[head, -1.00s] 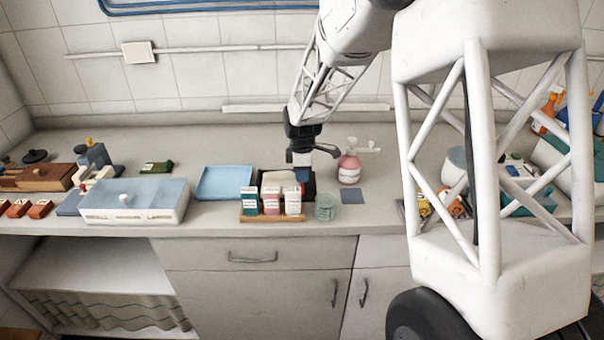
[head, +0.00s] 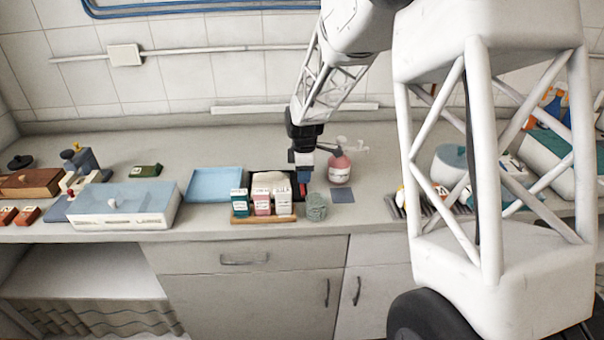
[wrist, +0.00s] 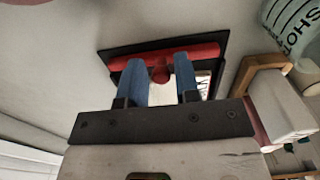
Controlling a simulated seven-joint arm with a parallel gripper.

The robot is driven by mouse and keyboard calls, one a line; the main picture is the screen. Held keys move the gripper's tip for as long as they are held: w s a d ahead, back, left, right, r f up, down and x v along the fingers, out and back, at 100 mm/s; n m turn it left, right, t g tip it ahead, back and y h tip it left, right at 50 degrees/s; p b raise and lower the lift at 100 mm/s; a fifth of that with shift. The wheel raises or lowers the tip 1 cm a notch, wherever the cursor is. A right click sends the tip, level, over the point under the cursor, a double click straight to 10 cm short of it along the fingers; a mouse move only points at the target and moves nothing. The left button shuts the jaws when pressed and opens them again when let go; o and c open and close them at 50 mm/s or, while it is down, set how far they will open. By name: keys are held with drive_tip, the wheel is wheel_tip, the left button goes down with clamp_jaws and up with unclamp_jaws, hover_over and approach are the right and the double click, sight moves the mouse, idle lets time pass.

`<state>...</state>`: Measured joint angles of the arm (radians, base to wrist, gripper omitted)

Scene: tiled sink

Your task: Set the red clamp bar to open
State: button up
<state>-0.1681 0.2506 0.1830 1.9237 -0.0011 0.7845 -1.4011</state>
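The red clamp bar (wrist: 200,51) lies across a dark frame, with a red knob (wrist: 160,74) at its middle, in the wrist view. My gripper (wrist: 160,62) is open, with one blue finger on each side of the knob; gaps show between the knob and both fingers. I cannot tell whether the fingertips touch the bar. In the head view a small red part (head: 303,188) shows just below my gripper (head: 301,176), by the right end of the black tray. Most of the bar is hidden there.
Three small boxes (head: 262,203) stand on a wooden rack in front of the black tray. A blue tray (head: 214,184) lies to the left.

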drive_tip(key=shift+r, duration=3.9)
drive_tip(key=shift+s+r, duration=0.1)
drive_tip(key=s+d+r+m, duration=0.3)
drive_tip(key=s+r, duration=0.1)
drive_tip(key=s, duration=0.3)
drive_tip(key=s+d+r+m+t, duration=0.1)
drive_tip(key=s+d+r+m, duration=0.15)
drive_tip(key=s, duration=0.45)
drive_tip(key=s+d+r+m, duration=0.3)
drive_tip(key=s+r, duration=0.2)
drive_tip(key=s, duration=0.2)
drive_tip(key=s+d+m+t, duration=0.1)
drive_tip(key=s+d+m, duration=0.3)
drive_tip(key=s, duration=1.8)
drive_tip(key=shift+s+d+f+m+t, duration=0.25)
drive_tip(key=shift+s+f+m, duration=0.2)
drive_tip(key=shift+m, duration=2.4)
